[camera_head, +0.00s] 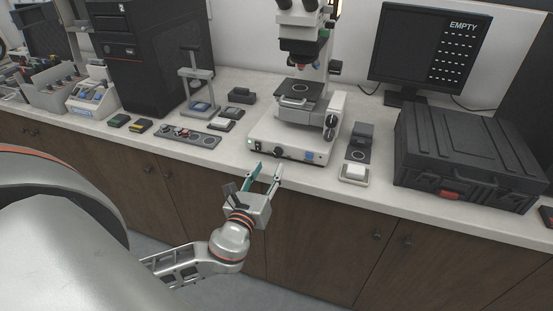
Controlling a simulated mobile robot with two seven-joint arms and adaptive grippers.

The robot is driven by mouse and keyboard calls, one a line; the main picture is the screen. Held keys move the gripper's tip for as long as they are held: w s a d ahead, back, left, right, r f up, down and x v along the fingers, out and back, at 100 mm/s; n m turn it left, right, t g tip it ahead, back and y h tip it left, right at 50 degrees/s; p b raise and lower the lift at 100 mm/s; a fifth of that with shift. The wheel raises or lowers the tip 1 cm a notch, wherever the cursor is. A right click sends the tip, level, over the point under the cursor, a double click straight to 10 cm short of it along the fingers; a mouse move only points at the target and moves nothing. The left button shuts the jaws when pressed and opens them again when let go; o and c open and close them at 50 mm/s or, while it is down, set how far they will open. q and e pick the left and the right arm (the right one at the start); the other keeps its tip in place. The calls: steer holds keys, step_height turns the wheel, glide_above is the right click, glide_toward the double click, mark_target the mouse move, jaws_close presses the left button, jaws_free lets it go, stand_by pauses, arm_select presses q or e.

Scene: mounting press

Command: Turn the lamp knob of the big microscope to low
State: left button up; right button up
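The big microscope (262,134) stands on the white counter, a white base with a black stage and a dark upper part cut off by the top edge. The base's front face carries a small dark round knob (279,152), a green light at the left and a blue part at the right. Which way the knob points is too small to tell. My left gripper (268,170) is in front of the counter edge, just below the base front in the picture. Its two greenish fingers are apart with nothing between them, and it appears clear of the knob. My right gripper is not in view.
A slide holder and small white box (354,172) lie right of the microscope. A large black case (465,150) and a monitor (428,48) stand farther right. A grey tray (187,136) and small blocks lie left. Wooden cabinets (330,230) are below the counter.

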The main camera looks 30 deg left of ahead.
mark_target(276, 154)
arm_select(q)
steer(key=x, duration=0.6)
jaws_close()
